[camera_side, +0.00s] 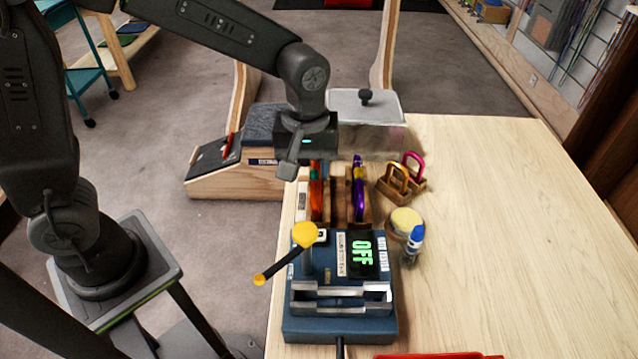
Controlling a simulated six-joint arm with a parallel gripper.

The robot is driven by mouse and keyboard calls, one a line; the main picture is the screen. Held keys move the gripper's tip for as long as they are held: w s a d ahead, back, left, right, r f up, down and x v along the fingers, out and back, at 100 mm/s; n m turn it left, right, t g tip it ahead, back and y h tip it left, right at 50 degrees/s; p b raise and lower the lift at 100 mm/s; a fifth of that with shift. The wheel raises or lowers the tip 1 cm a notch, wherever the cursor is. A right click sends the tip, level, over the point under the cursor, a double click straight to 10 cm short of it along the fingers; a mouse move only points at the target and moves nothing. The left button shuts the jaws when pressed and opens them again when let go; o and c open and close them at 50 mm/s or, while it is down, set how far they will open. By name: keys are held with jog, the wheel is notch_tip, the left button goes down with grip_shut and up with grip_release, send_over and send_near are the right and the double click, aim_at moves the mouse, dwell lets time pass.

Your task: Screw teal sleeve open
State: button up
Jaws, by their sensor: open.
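My gripper (301,166) points down over the back of the work table, at the upper end of an orange-red carabiner (316,200) standing in a wooden holder. One finger shows clearly at the left; the other is hard to make out. My gripper is open and I see nothing held in it. A purple carabiner (358,195) with a yellow part stands to the right in a similar holder. A gold carabiner (398,179) and a magenta one (414,165) stand in small wooden blocks farther right.
A grey-lidded box (366,108) stands behind. The table's right side is clear.

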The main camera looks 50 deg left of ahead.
aim_at(314, 174)
jog(key=shift+s+a, duration=0.15)
jog(key=shift+f, duration=0.1)
jog(key=shift+f, duration=1.35)
jog(key=shift+w+d, duration=0.5)
jog(key=shift+d, duration=0.05)
jog(key=shift+r, duration=0.15)
